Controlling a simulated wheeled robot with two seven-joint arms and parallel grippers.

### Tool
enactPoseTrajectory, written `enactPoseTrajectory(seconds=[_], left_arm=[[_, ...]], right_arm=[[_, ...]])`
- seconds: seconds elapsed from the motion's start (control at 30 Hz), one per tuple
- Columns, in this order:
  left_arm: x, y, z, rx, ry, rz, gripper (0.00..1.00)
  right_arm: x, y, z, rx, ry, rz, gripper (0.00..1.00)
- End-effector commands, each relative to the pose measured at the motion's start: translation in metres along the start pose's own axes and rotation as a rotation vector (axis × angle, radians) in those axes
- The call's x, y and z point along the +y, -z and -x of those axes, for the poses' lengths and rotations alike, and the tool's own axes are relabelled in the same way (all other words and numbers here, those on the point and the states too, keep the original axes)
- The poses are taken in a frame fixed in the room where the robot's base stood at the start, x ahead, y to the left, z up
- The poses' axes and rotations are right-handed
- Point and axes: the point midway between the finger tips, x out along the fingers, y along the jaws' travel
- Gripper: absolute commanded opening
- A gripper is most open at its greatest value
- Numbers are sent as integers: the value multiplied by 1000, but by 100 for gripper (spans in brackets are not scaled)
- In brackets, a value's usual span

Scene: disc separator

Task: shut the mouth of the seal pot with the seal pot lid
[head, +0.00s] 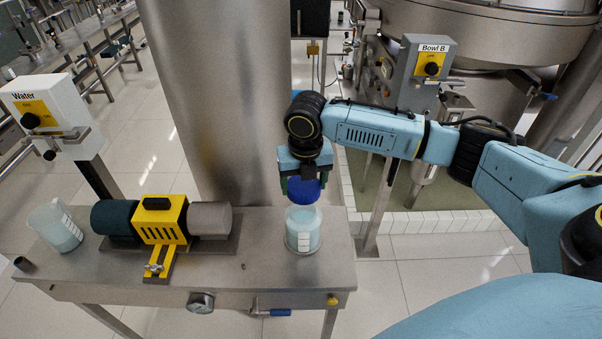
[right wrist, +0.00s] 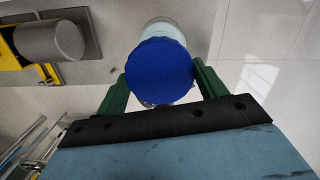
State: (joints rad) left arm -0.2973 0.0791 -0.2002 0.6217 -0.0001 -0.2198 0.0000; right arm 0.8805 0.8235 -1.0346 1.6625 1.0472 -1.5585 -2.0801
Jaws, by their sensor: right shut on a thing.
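The seal pot (head: 303,238) is a clear pot with pale liquid, upright near the right end of the steel bench. The seal pot lid (head: 303,191) is a round blue cap. My right gripper (head: 304,184) points down and is shut on the lid, with a green finger on each side. The lid is at the pot's mouth, just over it or touching; I cannot tell which. In the right wrist view the lid (right wrist: 160,72) hides much of the pot (right wrist: 163,28), whose far part shows beyond it. My left gripper is not in view.
A motor and pump with a yellow housing (head: 159,219) stands on the steel bench (head: 262,268), left of the pot. A translucent beaker (head: 55,227) stands at the bench's left end. A thick steel column (head: 222,100) rises behind the bench. The Bowl B switch box (head: 425,75) is behind my right arm.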

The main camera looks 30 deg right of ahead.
Motion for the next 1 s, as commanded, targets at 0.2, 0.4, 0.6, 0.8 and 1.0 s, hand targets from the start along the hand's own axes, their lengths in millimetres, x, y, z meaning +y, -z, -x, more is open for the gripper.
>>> enactPoseTrajectory(seconds=[0.2,0.4,0.6,0.8,1.0], left_arm=[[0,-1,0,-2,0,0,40],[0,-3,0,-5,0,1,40],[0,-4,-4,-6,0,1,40],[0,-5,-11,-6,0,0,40],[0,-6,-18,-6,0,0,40]], right_arm=[[0,0,0,0,0,5,39],[0,-2,0,-1,-1,3,39],[0,-1,-10,0,0,3,39],[0,1,-27,1,-1,2,39],[0,3,-46,1,-1,3,39]])
